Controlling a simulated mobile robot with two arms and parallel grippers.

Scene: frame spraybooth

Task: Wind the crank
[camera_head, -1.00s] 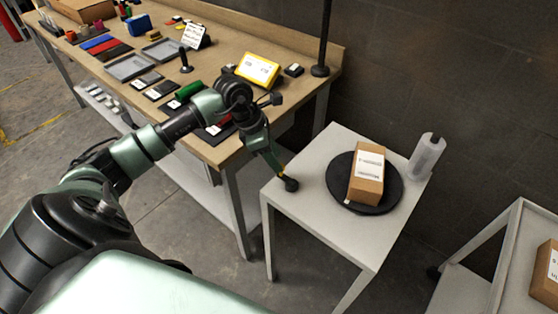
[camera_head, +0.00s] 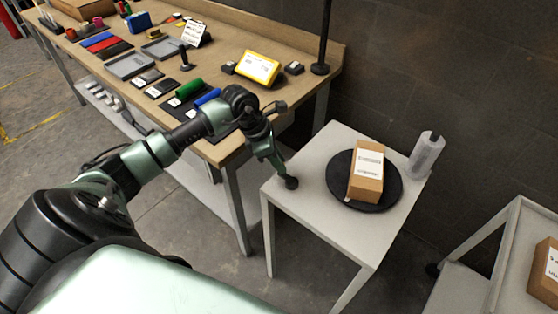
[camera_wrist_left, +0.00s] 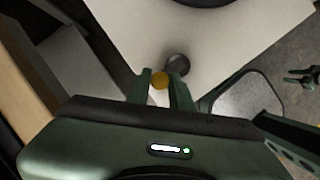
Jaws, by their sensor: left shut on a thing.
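The crank stands at the near left corner of the pale table; its round black end (camera_head: 291,183) shows just below my left gripper (camera_head: 277,163). A dark round part of the crank (camera_wrist_left: 178,65) shows just beyond the fingertips. Most of the crank arm is hidden. A black round turntable (camera_head: 391,193) on the table carries a brown box (camera_head: 367,180) with a white label. A dark forked shape, perhaps my right gripper (camera_wrist_left: 291,76), is small at the right.
A wooden workbench (camera_head: 225,62) with trays, a yellow-framed display (camera_head: 259,68) and small tools lies to the left. A cart (camera_head: 507,250) with another box stands at the right.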

